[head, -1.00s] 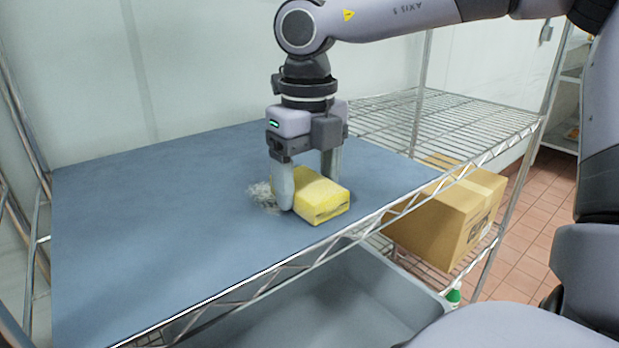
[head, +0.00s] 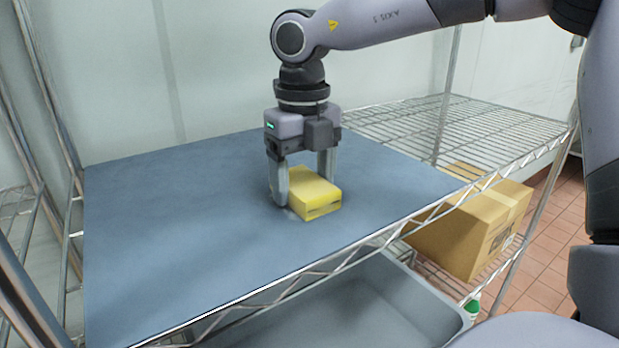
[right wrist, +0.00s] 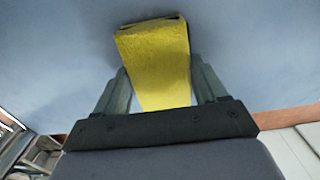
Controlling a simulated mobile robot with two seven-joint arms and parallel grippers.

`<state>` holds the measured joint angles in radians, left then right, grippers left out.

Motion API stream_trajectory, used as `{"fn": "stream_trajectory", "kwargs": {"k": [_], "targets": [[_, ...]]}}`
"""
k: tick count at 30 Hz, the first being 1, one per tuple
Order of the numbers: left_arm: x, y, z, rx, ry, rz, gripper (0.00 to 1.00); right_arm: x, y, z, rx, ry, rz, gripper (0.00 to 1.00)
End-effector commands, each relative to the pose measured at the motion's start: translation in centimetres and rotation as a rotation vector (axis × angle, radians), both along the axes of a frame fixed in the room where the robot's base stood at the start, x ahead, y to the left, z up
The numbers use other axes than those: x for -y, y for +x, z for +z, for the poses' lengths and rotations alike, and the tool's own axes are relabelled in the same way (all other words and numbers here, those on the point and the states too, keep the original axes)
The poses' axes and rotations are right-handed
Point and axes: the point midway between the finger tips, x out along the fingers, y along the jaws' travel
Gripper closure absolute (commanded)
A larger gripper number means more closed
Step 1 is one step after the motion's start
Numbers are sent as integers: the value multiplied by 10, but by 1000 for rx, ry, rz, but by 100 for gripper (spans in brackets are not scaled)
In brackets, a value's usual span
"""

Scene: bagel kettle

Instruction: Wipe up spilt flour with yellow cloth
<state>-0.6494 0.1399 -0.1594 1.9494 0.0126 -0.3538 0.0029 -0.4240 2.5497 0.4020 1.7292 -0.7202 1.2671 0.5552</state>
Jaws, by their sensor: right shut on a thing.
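The yellow cloth (head: 316,190), a folded block, rests on the blue-grey board (head: 180,220). My right gripper (head: 305,197) points down and is shut on it, one finger on each side. In the right wrist view the cloth (right wrist: 158,60) sits between the two fingers (right wrist: 160,90) against the board. A faint pale trace of flour (head: 290,213) shows by the left finger at the cloth's near edge; whether more lies under the cloth is hidden. My left gripper is not in view.
The board lies on a wire rack (head: 430,120), whose bare wire part is at the right. A cardboard box (head: 470,225) stands on a lower shelf. A grey tub (head: 370,310) is below the board's front edge. The board's left side is clear.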

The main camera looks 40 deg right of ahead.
Motion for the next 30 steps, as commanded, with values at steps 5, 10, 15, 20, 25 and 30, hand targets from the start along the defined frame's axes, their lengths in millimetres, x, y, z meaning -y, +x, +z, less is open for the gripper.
{"fn": "stream_trajectory", "kwargs": {"k": [5, 10, 15, 20, 25, 30], "targets": [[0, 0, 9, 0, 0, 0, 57, 2, 16, 0, -2, 0, -2, 53], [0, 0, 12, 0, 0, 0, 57, 3, 26, -2, -1, 1, -1, 53], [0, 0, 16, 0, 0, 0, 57, 4, 31, -2, -2, 0, -1, 53], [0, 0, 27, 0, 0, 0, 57, 6, 45, -1, -3, 0, -2, 53], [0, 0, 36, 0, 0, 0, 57, 7, 58, 0, -2, 0, -2, 53], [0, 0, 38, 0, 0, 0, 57, 7, 63, 0, -1, 0, -1, 53]]}}
